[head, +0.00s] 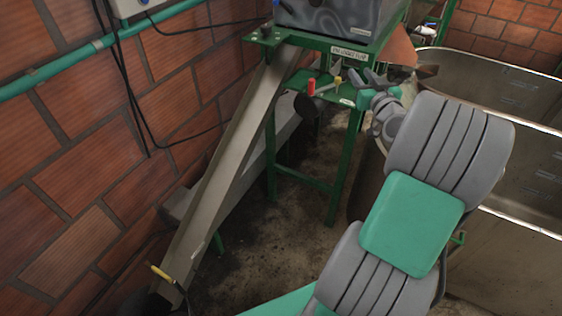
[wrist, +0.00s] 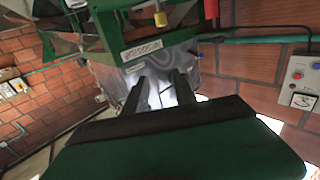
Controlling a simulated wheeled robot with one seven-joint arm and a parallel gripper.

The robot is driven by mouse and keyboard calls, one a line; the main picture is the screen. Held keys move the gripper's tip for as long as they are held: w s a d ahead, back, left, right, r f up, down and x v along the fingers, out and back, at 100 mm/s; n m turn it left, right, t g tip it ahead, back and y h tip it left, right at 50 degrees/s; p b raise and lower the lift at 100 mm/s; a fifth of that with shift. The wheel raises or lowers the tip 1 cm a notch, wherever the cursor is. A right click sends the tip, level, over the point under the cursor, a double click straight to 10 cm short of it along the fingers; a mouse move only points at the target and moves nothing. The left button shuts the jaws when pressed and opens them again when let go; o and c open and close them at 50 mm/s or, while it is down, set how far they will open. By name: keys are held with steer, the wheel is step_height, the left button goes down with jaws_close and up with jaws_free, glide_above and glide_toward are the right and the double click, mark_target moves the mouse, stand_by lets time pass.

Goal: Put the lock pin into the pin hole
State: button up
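My gripper (head: 372,78) is at the right end of the small green shelf on the green stand, and its two fingers are apart. In the wrist view my gripper (wrist: 158,88) shows nothing between its fingers. A small yellow piece (head: 338,81) stands on the shelf just left of my gripper; it also shows at the top of the wrist view (wrist: 160,19). A red handle (head: 311,87) is further left, and shows in the wrist view (wrist: 211,8). I cannot tell which piece is the lock pin. The pin hole cannot be made out.
A grey machine (head: 335,17) sits on the green stand (head: 335,196). A long sloping chute (head: 228,165) runs down left, with a yellow-handled rod (head: 161,272) near its foot. Metal tanks (head: 515,150) stand right. A brick wall (head: 75,150) bounds the left.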

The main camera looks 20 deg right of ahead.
steer(key=s+a+f+n+y+b, duration=0.1)
steer(key=a+f+y, duration=0.1)
steer(key=a+f, duration=0.3)
steer(key=a+f+n+y+b, duration=0.1)
steer(key=a+f, duration=0.4)
steer(key=a, duration=0.9)
steer(key=s+a+f+n+y+b, duration=0.1)
steer(key=a+f+y, duration=0.3)
steer(key=a, duration=0.5)
steer(key=shift+s+a+f+n+b, duration=0.3)
steer(key=shift+f+n+b, duration=0.15)
steer(key=shift+f+n, duration=0.25)
